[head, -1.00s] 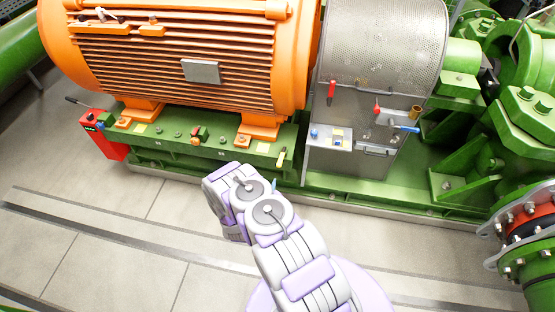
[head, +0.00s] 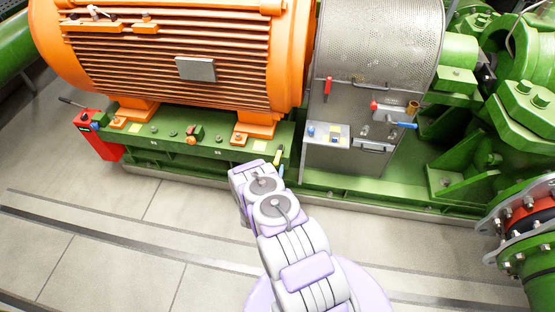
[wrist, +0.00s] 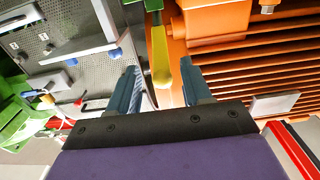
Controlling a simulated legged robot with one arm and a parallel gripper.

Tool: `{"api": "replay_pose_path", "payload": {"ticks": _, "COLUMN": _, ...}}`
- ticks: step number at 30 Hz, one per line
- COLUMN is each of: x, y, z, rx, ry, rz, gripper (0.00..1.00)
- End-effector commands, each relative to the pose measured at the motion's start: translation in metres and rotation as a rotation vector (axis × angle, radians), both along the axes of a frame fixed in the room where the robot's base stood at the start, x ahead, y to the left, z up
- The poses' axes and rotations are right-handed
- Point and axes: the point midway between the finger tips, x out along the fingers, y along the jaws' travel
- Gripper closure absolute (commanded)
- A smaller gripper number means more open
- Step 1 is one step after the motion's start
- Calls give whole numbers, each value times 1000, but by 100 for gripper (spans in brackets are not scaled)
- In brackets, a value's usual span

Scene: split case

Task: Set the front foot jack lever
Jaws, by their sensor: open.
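A lever with a yellow handle (head: 277,156) stands at the right end of the green motor base, by the orange motor's right foot. I take it as the front foot jack lever. In the wrist view its yellow handle (wrist: 160,64) points down between my fingers. My gripper (wrist: 160,90) is open, one blue-grey finger on each side of the handle, with gaps on both sides. In the head view my arm hides most of the gripper; a blue fingertip shows just below the handle.
The orange motor (head: 180,50) stands behind. A grey guard panel (head: 345,140) with red and blue handles is to the right. A red box (head: 98,135) with a lever stands at the left. The tiled floor (head: 110,230) in front is clear.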

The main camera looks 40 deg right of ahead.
Motion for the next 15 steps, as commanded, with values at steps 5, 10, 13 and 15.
{"api": "replay_pose_path", "payload": {"ticks": 5, "x": 22, "y": -26, "z": -1, "rx": -1, "ry": -5, "rz": -1, "gripper": 51}}
{"api": "replay_pose_path", "payload": {"ticks": 10, "x": 38, "y": -44, "z": -1, "rx": 1, "ry": -2, "rz": 0, "gripper": 51}}
{"api": "replay_pose_path", "payload": {"ticks": 13, "x": 43, "y": -49, "z": 0, "rx": 0, "ry": -1, "rz": 1, "gripper": 51}}
{"api": "replay_pose_path", "payload": {"ticks": 15, "x": 45, "y": -52, "z": 0, "rx": 0, "ry": -1, "rz": 1, "gripper": 51}}
